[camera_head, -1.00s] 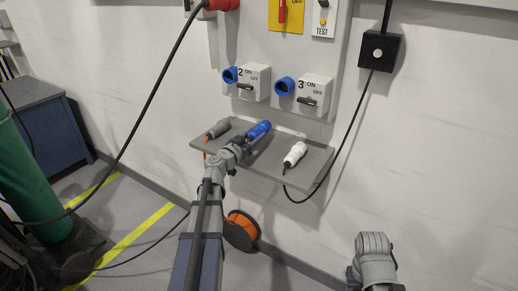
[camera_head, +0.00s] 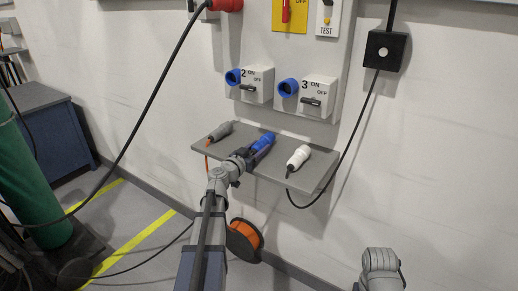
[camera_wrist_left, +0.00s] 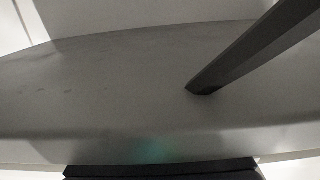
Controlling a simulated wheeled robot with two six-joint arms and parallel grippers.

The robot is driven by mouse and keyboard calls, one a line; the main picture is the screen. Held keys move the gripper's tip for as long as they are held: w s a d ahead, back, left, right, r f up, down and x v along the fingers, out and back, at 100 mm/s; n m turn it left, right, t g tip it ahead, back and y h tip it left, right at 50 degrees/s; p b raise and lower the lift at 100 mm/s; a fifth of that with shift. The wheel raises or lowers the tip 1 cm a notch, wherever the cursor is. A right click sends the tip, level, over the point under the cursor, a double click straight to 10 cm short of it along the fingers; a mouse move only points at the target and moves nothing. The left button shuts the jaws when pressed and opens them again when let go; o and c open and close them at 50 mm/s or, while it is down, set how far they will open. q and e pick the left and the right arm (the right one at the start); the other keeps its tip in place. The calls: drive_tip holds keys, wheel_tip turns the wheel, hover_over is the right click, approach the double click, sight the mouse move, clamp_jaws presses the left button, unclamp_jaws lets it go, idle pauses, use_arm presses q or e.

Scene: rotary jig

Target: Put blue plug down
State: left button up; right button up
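The blue plug (camera_head: 263,142) lies at a slant on the grey shelf (camera_head: 318,179) in the head view, between a grey plug and a white plug. My left gripper (camera_head: 247,156) is at its near end, with dark fingers close around or beside it. I cannot tell whether they grip it. In the left wrist view, one dark finger (camera_wrist_left: 215,78) reaches over bare grey shelf surface. The blue plug cannot be made out there. Only a grey part of my right arm shows at the lower right of the head view; its gripper is out of view.
The grey plug (camera_head: 221,131) is on the shelf's left and the white plug (camera_head: 299,157) on its right. Above are two switch boxes with blue sockets (camera_head: 288,88). A black cable hangs by the right end. An orange reel (camera_head: 243,240) stands below.

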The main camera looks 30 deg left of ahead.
use_arm(q)
drive_tip(key=o, duration=0.4)
drive_tip(key=shift+r, duration=0.2)
drive_tip(key=s, duration=0.8)
drive_tip(key=s+a, duration=0.1)
drive_tip(key=s, duration=0.3)
